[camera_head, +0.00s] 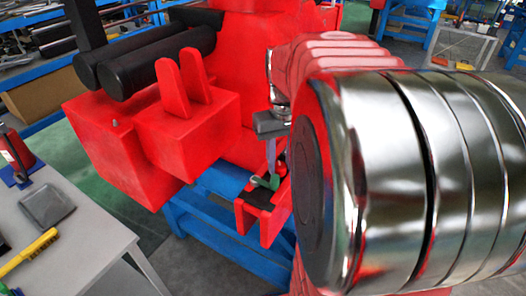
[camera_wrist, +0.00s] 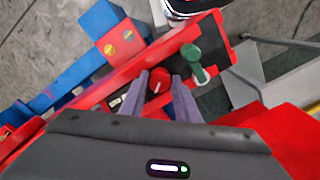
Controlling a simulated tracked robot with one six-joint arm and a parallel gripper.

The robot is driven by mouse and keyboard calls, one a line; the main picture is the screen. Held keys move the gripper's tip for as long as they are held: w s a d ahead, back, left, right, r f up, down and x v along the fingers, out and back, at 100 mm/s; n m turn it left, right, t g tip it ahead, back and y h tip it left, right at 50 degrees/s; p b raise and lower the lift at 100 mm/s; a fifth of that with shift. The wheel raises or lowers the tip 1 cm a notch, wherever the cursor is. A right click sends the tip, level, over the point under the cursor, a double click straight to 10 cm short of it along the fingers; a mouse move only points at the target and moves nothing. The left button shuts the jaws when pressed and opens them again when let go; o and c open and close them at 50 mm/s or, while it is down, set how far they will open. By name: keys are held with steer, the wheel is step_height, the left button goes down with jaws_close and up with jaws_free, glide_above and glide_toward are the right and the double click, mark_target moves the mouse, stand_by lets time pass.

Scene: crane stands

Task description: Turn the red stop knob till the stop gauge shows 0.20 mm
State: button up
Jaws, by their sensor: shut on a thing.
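In the wrist view the red stop knob (camera_wrist: 158,80) stands on a red panel with a dark face. My gripper (camera_wrist: 160,77) reaches down to it, with one grey-purple finger on each side, shut on the knob. A small white patch (camera_wrist: 115,102) on the panel, left of the knob, may be the stop gauge; no reading is legible. In the head view my gripper (camera_head: 280,160) is small and partly hidden behind my large shiny arm link. The knob itself cannot be made out there.
A green-handled lever (camera_wrist: 192,56) rises from the panel close to my right finger. In the head view, a grey table (camera_head: 85,235) with tools stands left, near a large red machine (camera_head: 185,130).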

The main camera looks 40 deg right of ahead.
mark_target(280, 165)
steer(key=shift+d+n, duration=0.15)
steer(key=shift+n, duration=0.25)
steer(key=o, duration=1)
steer(key=shift+o, duration=0.2)
steer(key=shift+r, duration=0.1)
steer(key=shift+r, duration=3.9)
steer(key=s+a+f+n+t, duration=0.1)
steer(key=s+a+f+t, duration=0.1)
steer(key=a, duration=0.9)
steer(key=s+a+f+n+t, duration=0.2)
steer(key=a+f+t, duration=0.1)
steer(key=a, duration=0.9)
steer(key=shift+s+f+t, duration=0.3)
steer(key=shift+f, duration=0.15)
